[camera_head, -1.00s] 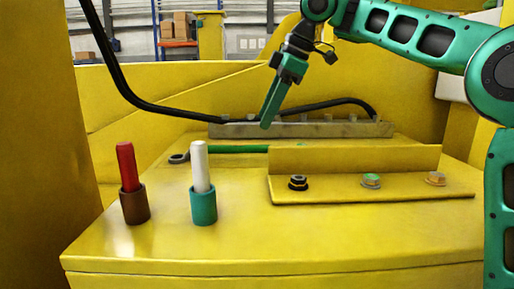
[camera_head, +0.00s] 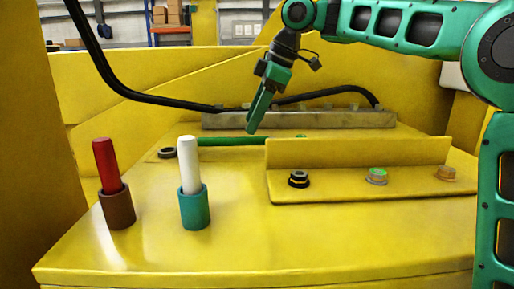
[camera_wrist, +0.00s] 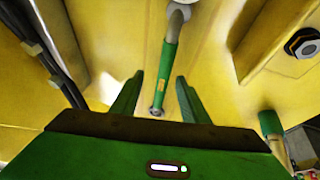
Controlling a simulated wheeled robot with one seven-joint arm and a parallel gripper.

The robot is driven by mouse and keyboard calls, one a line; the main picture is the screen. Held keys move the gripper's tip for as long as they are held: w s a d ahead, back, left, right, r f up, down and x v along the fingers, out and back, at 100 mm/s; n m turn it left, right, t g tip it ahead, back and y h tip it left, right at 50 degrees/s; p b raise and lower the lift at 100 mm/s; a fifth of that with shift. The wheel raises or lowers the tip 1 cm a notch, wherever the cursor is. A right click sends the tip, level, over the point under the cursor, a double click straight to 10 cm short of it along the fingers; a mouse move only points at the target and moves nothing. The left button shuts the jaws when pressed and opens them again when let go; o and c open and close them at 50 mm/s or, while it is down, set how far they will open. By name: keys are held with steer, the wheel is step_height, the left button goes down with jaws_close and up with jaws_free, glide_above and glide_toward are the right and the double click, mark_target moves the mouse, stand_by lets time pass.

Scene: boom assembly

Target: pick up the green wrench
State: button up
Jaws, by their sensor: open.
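The green wrench (camera_head: 232,141) lies on the yellow deck behind the angle bracket, with a dark ring end (camera_head: 167,152) at its left; the bracket hides part of its right side. In the wrist view a green handle with metal at both ends (camera_wrist: 169,62) runs up the picture, in line with the gap between the fingers. My gripper (camera_head: 251,130) is open and empty, pointing down just above the wrench in the head view. Both green fingers also show in the wrist view (camera_wrist: 159,80), one on each side of the handle's line. I see no clear contact.
The yellow bracket (camera_head: 360,152) with several bolts stands in front of the wrench. A red stick in a brown cup (camera_head: 117,207) and a white stick in a teal cup (camera_head: 194,208) stand front left. Behind are a metal bar (camera_head: 225,121) and a black hose (camera_head: 130,92).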

mark_target(233, 140)
steer(key=shift+s+x, duration=0.2)
steer(key=shift+x, duration=1.1)
steer(key=shift+s+x, duration=0.2)
steer(key=shift+x, duration=1.15)
steer(key=shift+f, duration=0.1)
steer(key=shift+c, duration=0.6)
jaws_close()
